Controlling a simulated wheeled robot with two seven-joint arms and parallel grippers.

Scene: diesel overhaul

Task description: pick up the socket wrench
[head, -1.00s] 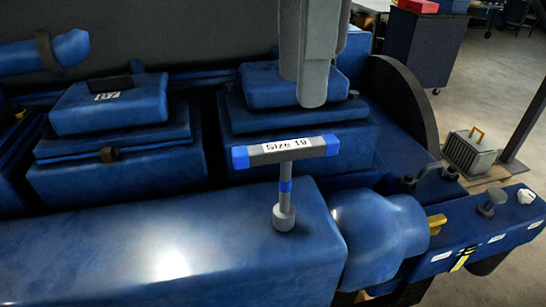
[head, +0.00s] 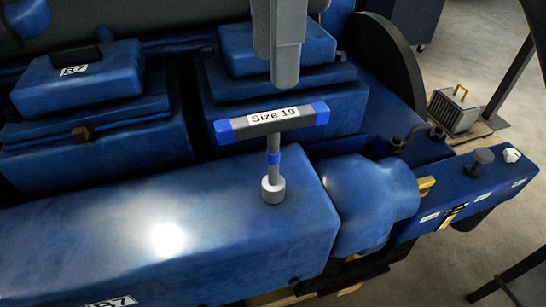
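The socket wrench (head: 271,122) is T-shaped, with a grey handle bar labelled "Size 19", blue ends, a grey shaft with a blue band and a round socket at the bottom. It stands upright in the head view, its socket on the top of a long blue engine cover. My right gripper (head: 284,82) points down from the top edge, just above and behind the handle in the picture. No contact with the handle shows. The fingers overlap in this view, so their opening cannot be judged. My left gripper is not in view.
Blue engine blocks (head: 80,85) stand behind the long cover (head: 110,225). A rounded blue housing (head: 370,200) and a blue panel with knobs (head: 465,195) are at the right. A grey box with a yellow handle (head: 455,110) stands farther back. Open floor lies beyond.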

